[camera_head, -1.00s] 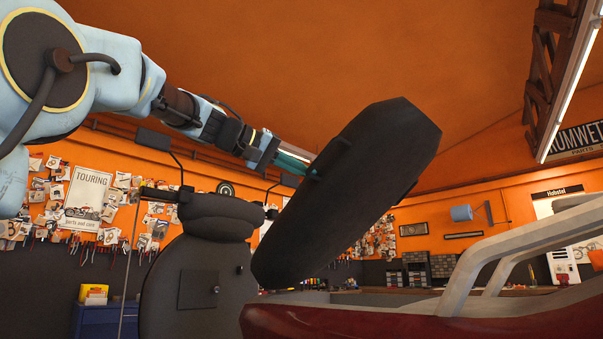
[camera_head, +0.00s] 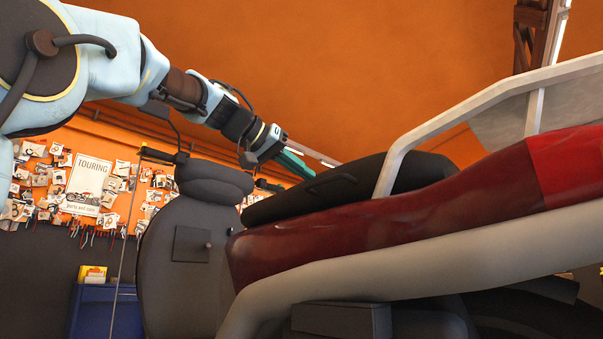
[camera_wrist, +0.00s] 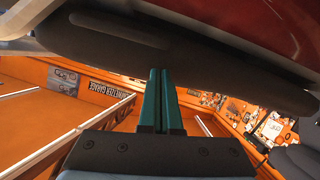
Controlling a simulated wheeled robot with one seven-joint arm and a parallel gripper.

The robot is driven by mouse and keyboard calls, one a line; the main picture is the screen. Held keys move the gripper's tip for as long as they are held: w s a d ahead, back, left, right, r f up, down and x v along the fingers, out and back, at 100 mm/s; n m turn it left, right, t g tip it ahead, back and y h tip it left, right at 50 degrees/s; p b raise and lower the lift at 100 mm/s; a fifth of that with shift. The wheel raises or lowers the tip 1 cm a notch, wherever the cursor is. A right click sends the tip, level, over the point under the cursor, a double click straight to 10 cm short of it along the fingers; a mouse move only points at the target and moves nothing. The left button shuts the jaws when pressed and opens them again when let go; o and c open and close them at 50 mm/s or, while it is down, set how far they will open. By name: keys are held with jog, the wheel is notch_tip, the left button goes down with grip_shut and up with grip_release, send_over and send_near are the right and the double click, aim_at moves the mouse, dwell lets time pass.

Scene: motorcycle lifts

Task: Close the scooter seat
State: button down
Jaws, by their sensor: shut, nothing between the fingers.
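The black scooter seat (camera_head: 310,200) is low and lies along the top of the dark red scooter body (camera_head: 400,218). The body and grey rail hide parts of it, so I cannot tell whether it is fully down. My gripper (camera_head: 303,172) is shut and empty, with its teal fingers at the seat's far upper side. In the wrist view, the closed fingertips (camera_wrist: 160,72) are against or very close to the dark seat (camera_wrist: 190,52); contact is unclear.
A pale grey rail (camera_head: 470,108) rises beside the seat on the right. A blue cabinet (camera_head: 105,312) is at lower left. Open air lies above the seat.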

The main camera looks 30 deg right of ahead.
aim_at(312, 190)
jog(key=shift+s+d+f+m+b, duration=0.15)
jog(key=shift+f+b, duration=0.35)
jog(key=shift+f, duration=0.3)
jog(key=shift+s+a+f+m+b, duration=0.15)
jog(key=shift+f+b, duration=0.35)
jog(key=shift+f, duration=0.3)
jog(key=shift+w+d+f, duration=0.1)
jog(key=shift+w+f, duration=0.05)
notch_tip(312, 190, up, 6)
jog(key=p, duration=0.5)
jog(key=v, duration=0.9)
jog(key=shift+w+a+f+t+b, duration=0.2)
jog(key=shift+a+f+t+b, duration=0.1)
jog(key=shift+a, duration=0.1)
